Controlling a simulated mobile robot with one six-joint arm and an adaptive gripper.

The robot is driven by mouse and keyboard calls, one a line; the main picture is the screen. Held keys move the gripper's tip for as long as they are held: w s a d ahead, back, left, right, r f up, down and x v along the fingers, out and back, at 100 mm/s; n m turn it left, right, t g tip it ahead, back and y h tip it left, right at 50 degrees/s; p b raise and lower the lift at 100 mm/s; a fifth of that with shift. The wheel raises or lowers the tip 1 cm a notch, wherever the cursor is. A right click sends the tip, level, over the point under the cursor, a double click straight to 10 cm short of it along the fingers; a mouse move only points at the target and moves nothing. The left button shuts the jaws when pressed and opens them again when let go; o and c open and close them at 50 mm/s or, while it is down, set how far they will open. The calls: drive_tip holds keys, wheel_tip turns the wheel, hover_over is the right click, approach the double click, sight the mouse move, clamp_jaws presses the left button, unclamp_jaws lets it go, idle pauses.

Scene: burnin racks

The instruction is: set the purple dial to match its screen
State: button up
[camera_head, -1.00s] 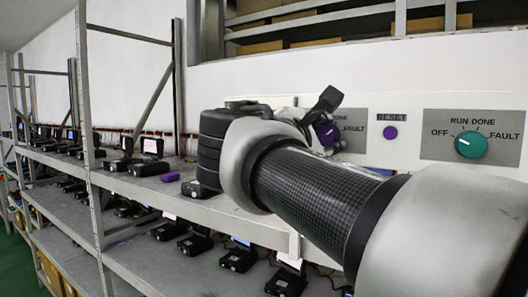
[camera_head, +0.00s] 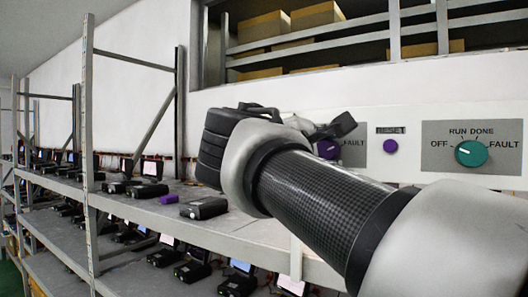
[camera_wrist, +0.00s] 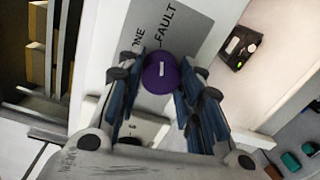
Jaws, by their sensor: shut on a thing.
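The purple dial (camera_head: 328,149) sits on a grey plate on the white wall panel, partly hidden by my gripper (camera_head: 335,138) in the head view. In the wrist view the dial (camera_wrist: 161,75) lies between the two fingers of my gripper (camera_wrist: 160,90), which is shut on it. A short white mark on the dial runs roughly up and down in that view. The plate's "NE" and "FAULT" lettering shows beyond the dial; its other labels are hidden. I cannot tell which screen belongs to the dial.
A teal dial (camera_head: 471,154) labelled OFF, RUN, DONE, FAULT is at the right. A purple button (camera_head: 390,146) sits below a small label between the dials. Boxes stand behind a wall opening.

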drive_tip(key=o, duration=1.1)
drive_tip(key=shift+c, duration=0.2)
drive_tip(key=v, duration=0.7)
drive_tip(key=shift+s+a, duration=0.2)
